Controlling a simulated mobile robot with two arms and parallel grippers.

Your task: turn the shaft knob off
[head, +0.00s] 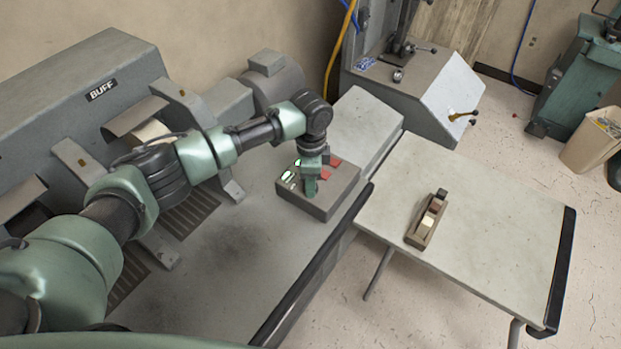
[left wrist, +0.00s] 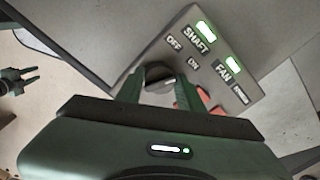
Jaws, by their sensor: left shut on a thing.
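The control box (head: 325,205) sits on the machine bench, and its labelled face shows in the left wrist view (left wrist: 150,52). The dark round shaft knob (left wrist: 160,83) is by the SHAFT, OFF and ON labels. My left gripper (head: 311,183) points down onto the box. In the left wrist view its fingers (left wrist: 162,92) stand on either side of the knob, shut on it. The lamp by SHAFT (left wrist: 205,31) and the lamp by FAN (left wrist: 233,64) are lit. I cannot read clearly where the knob points. My right gripper (left wrist: 30,76) appears at the left edge, fingers apart, empty.
Red parts (left wrist: 183,101) on the box are partly hidden behind my left finger. The BUFF machine (head: 90,100) stands at the left. A side table (head: 480,205) holds a small wooden block-like item (head: 427,220). The bench front is clear.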

